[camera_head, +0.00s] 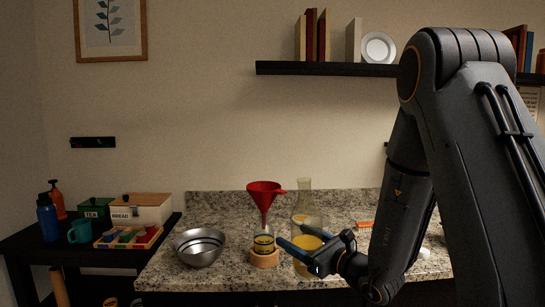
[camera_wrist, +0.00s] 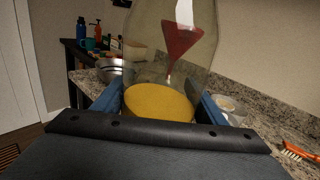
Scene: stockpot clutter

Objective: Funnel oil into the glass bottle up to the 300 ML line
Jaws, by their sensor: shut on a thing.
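My gripper (camera_head: 292,236) is shut on a clear glass jug (camera_head: 307,224) of yellow oil (camera_head: 306,262), with its blue fingers on either side. The jug also shows in the wrist view (camera_wrist: 150,45), where the oil (camera_wrist: 158,101) lies low inside. A red funnel (camera_head: 265,188) stands in the mouth of a small glass bottle (camera_head: 264,242) just left of the jug. The bottle sits in a round wooden holder (camera_head: 264,259) and shows dark bands and some yellow; I cannot read its level. In the wrist view the funnel (camera_wrist: 182,38) shows through the jug's glass.
A metal bowl (camera_head: 199,247) is left of the bottle. An orange brush (camera_wrist: 298,152) lies at right. A dark side table (camera_head: 95,252) holds boxes and bottles.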

